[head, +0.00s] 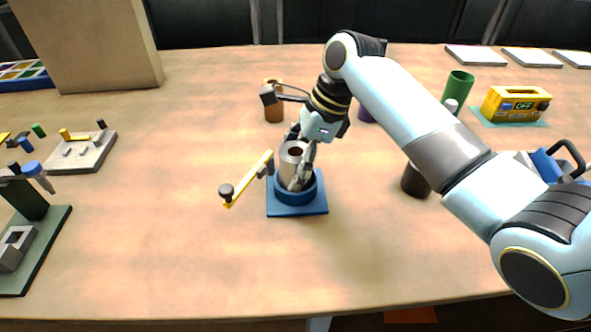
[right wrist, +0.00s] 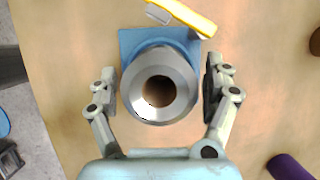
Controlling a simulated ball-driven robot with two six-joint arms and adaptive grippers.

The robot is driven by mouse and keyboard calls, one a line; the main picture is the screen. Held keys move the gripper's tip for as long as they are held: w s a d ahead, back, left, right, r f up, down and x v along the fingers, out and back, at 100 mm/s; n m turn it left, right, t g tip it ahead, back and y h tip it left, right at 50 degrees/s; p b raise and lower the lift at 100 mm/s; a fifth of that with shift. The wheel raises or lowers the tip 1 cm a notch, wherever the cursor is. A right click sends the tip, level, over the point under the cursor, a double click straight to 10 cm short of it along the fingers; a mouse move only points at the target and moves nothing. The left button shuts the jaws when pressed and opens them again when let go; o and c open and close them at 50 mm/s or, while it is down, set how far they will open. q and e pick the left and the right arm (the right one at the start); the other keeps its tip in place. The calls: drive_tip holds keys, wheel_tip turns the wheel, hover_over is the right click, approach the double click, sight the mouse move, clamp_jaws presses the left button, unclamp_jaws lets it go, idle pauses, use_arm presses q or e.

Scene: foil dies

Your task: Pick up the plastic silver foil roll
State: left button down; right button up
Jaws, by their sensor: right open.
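The silver foil roll (head: 291,160) stands upright in a blue round holder on a square blue base (head: 296,208) near the table's middle. In the right wrist view the silver roll (right wrist: 159,86) shows end-on, with a brown hole at its centre. My right gripper (head: 298,164) is open, with its fingers on either side of the roll. In the right wrist view a narrow gap shows between the roll and each finger of the right gripper (right wrist: 160,88). The roll's lower part is hidden by the holder. My left gripper is not in view.
A yellow crank arm (head: 250,178) sticks out left of the holder. A brown cylinder (head: 274,108) stands behind, and a dark brown one (head: 415,181) to the right. A grey fixture (head: 80,150) stands at left. The table in front is clear.

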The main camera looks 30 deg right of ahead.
drive_tip(key=c, duration=1.3)
drive_tip(key=shift+c, duration=0.6)
drive_tip(key=shift+r, duration=0.15)
